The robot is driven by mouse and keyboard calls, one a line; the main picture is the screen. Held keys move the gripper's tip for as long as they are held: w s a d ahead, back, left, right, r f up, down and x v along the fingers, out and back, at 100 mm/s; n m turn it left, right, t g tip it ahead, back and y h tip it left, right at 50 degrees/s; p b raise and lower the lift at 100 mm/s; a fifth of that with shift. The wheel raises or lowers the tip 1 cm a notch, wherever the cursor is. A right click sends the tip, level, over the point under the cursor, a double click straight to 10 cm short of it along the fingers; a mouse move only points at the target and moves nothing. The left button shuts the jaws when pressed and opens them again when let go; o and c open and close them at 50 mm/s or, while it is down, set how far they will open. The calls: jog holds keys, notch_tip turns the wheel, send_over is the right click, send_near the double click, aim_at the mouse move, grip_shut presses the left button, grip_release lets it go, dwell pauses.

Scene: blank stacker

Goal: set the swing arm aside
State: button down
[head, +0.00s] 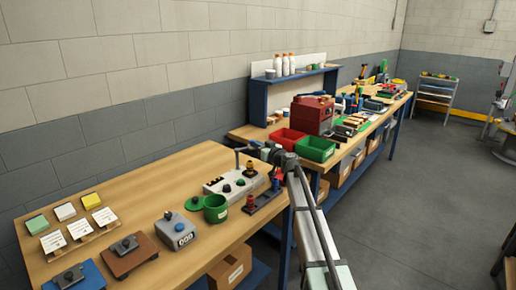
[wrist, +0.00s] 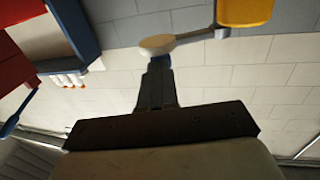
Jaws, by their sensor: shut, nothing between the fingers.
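My gripper (wrist: 157,82) shows in the wrist view with its dark fingers together and nothing between them. Just past the fingertips is a pale round pad (wrist: 158,46). A thin grey bar (wrist: 195,35) runs from it to a yellow block (wrist: 245,12); this may be the swing arm, but I cannot be sure. Whether the fingers touch the pad is unclear. In the head view, my arm reaches up from the lower right, its dark end over the workbench's right side. The fingertips are not clear there, and no swing arm can be made out with certainty.
On the workbench (head: 150,190) stand a grey button box (head: 215,187), a green cup (head: 215,208), a blue-grey counter box (head: 175,230) and a dark base with coloured posts (head: 262,201). Red (head: 287,138) and green bins (head: 316,148) lie beyond.

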jog(key=w+n+g+y, duration=0.3)
jog(key=shift+a+y, duration=0.15)
jog(key=shift+y, duration=0.15)
jog(key=shift+w+a, duration=0.1)
jog(key=shift+w, duration=0.15)
dwell(0.5)
